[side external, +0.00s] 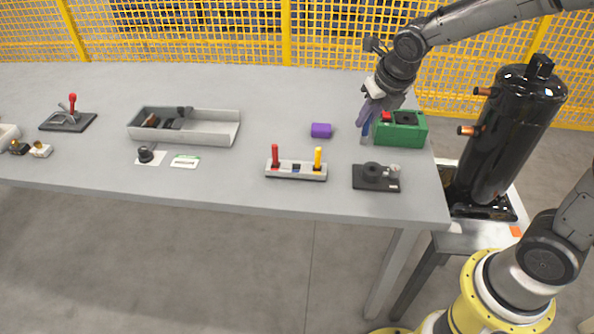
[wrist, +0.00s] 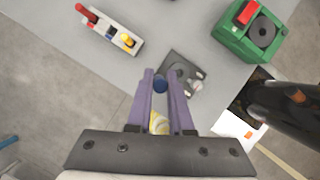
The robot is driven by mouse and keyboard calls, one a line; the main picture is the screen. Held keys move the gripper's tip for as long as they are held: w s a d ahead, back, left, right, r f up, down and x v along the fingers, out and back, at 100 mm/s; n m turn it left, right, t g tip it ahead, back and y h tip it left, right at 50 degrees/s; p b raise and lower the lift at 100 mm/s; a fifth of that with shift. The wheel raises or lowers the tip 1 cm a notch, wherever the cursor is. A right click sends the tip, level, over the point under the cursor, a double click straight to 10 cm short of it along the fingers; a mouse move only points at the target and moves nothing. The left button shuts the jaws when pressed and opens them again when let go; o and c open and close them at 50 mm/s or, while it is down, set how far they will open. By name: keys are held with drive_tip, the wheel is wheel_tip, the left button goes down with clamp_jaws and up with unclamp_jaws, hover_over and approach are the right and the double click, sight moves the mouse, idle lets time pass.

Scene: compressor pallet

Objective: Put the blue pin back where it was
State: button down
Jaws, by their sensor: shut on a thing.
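In the side view the pin (side external: 365,132) hangs roughly upright below the fingers, close to the left of the green box. The light grey pin holder (side external: 296,172) lies at the table's front, left of and nearer the camera than my gripper. A red pin (side external: 275,156) stands at its left end and a yellow pin (side external: 318,158) at its right. Its middle place shows a dark blue spot without a pin.
The green box (side external: 412,133) with a red part stands right beside my gripper. A dark plate with a round part (side external: 376,178) lies right of the holder. A purple block (side external: 321,130) lies behind the holder. A grey tray (side external: 215,139) stands left. A black compressor (side external: 505,135) stands beyond the table's right edge.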

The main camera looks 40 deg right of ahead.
drive_tip(key=a+n, duration=0.2)
drive_tip(key=a, duration=0.4)
drive_tip(key=shift+y, duration=0.4)
drive_tip(key=shift+w+a+f, duration=0.5)
drive_tip(key=shift+w+f, duration=1.7)
drive_tip(key=shift+f, duration=0.05)
drive_tip(key=shift+w+a+f, duration=0.45)
drive_tip(key=shift+w+f, duration=1.8)
drive_tip(key=shift+f, duration=0.05)
drive_tip(key=shift+w+a+f, duration=0.5)
drive_tip(key=shift+w+f, duration=1.7)
drive_tip(key=shift+f, duration=0.05)
drive_tip(key=c, duration=0.8)
unclamp_jaws()
drive_tip(key=shift+f, duration=0.15)
